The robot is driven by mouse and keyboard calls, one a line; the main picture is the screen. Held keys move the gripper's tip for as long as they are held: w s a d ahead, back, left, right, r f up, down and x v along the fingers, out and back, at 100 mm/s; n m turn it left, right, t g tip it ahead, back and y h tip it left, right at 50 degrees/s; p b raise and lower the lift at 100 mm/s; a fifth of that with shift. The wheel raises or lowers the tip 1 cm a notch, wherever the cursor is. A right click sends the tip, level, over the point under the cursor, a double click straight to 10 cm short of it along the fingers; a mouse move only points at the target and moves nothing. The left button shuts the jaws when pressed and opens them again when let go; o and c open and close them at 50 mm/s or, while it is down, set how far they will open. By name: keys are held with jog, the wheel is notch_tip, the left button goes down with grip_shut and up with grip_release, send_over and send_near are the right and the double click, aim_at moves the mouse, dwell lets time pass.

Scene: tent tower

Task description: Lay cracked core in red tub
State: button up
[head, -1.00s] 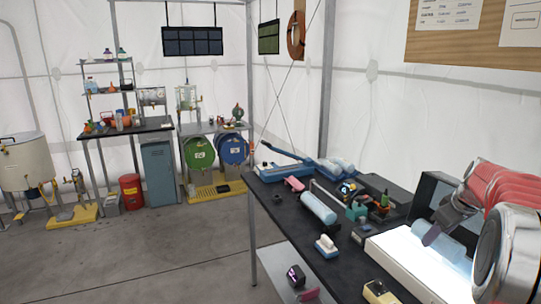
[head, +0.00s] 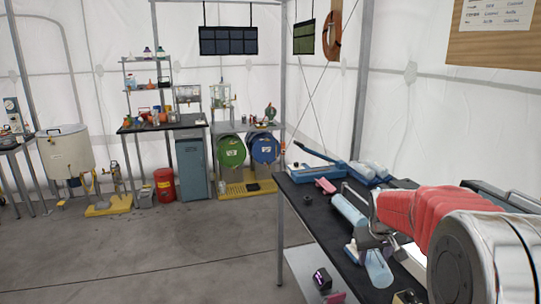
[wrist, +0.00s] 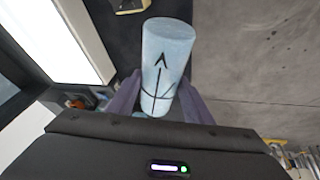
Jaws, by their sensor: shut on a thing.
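My gripper (head: 372,246) is shut on a pale blue cylinder, a core (head: 379,270), above the dark bench's left edge. In the wrist view the core (wrist: 168,50) sits between my two purple-grey fingers (wrist: 160,103). An arrow and other dark lines mark its side; I cannot tell whether any is a crack. A second pale blue core (head: 349,209) lies on the bench behind. A red bin (head: 164,186) stands on the floor at the back; I cannot tell whether it is the red tub. No other red tub shows.
The dark bench (head: 318,208) holds a pink item (head: 325,186), a blue tool (head: 315,171) and more pale cylinders (head: 370,170). A bright white panel (wrist: 72,35) is left of the core in the wrist view. Open grey floor (head: 150,250) lies left of the bench.

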jog(key=s+a+f, duration=0.1)
jog(key=a+f, duration=0.2)
jog(key=a, duration=1.1)
jog(key=shift+a+m, duration=0.3)
jog(key=shift+a, duration=0.05)
jog(key=s+f, duration=0.5)
jog(key=f, duration=0.1)
jog(key=s+f, duration=0.3)
jog(key=f, duration=1.1)
jog(key=shift+s, duration=0.35)
